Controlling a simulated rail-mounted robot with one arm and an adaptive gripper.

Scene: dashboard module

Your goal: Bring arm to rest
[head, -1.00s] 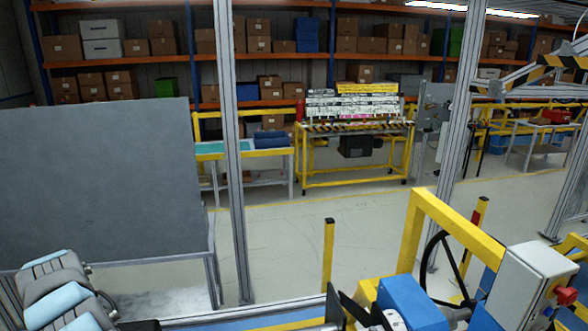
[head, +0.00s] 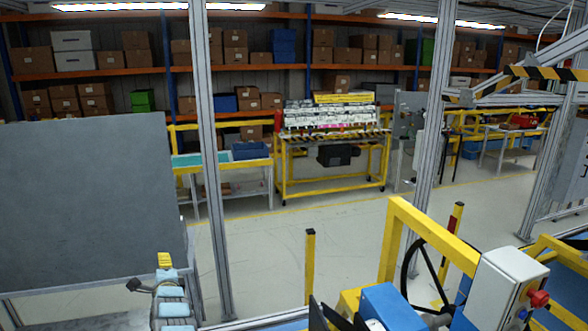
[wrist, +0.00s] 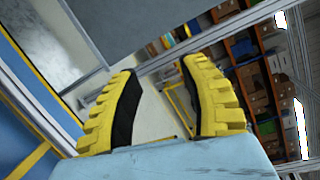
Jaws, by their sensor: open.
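My gripper (head: 165,260) shows at the lower left of the head view as a small yellow end above light blue arm parts, in front of the grey panel's lower right edge. In the wrist view my gripper (wrist: 158,68) has two ridged yellow fingers with black inner pads. They stand well apart with nothing between them. The light blue gripper body fills the bottom of that view. My gripper looks clear of everything around it.
A large grey panel (head: 85,205) stands at the left. Metal posts (head: 211,160) rise nearby. A yellow frame (head: 435,236) with a white control box (head: 507,285) is at the lower right. A yellow cart (head: 333,165) and shelves stand at the back. The middle floor is open.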

